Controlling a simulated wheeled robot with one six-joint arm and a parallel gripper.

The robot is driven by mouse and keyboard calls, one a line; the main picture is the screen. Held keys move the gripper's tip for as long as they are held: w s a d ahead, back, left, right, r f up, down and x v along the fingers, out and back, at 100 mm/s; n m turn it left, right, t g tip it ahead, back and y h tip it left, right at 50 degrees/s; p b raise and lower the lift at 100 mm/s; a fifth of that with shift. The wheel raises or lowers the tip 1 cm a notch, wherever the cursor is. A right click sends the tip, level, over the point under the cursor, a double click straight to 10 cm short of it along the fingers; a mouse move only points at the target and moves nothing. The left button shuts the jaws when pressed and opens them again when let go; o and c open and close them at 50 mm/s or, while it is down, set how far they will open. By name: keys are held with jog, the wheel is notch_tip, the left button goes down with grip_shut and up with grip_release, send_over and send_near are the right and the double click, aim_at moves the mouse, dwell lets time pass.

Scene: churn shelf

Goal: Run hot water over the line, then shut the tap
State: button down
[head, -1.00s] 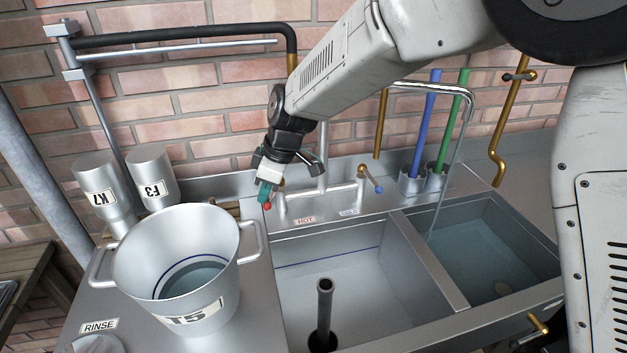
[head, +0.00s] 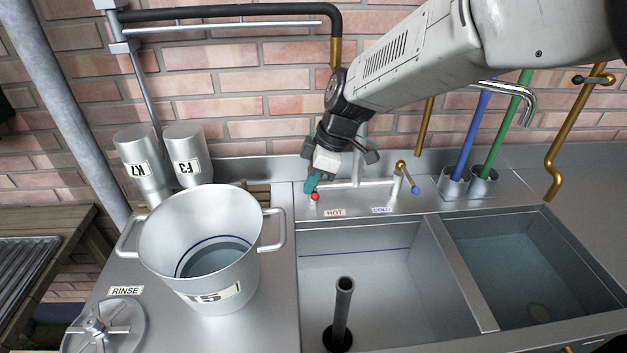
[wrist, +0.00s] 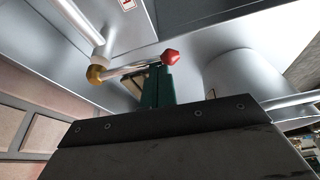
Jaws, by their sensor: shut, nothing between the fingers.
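The tap (head: 357,192) stands at the back of the sink, with a red-tipped hot lever (head: 315,196) above the HOT label and a blue-tipped cold lever (head: 409,178). The spout (head: 528,105) hangs over the right basin (head: 480,235), which holds water; no stream shows from it. A blue line (head: 330,252) marks the left basin's back wall. My gripper (head: 312,184) is shut and empty, its teal fingers at the red tip. In the wrist view the fingers (wrist: 157,90) are close against the hot lever (wrist: 171,57); contact is unclear.
A pot labelled T5 (head: 165,236) with water and an inner blue line stands left. Cans K7 (head: 140,160) and F3 (head: 187,150) stand behind it. A standpipe (head: 343,310) rises in the left basin. Blue and green handles (head: 503,125) stand in cups at right.

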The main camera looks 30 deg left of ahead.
jog(key=shift+a, duration=0.1)
notch_tip(320, 180, up, 10)
jog(key=a, duration=0.1)
jog(key=a+f+n, duration=0.1)
jog(key=a+f, duration=0.3)
jog(key=f, duration=0.6)
jog(key=shift+w+d, duration=0.2)
jog(key=shift+d, duration=0.45)
jog(key=shift+w+d, duration=0.2)
jog(key=shift+d, duration=0.5)
jog(key=shift+w+d, duration=0.2)
jog(key=shift+d, duration=0.45)
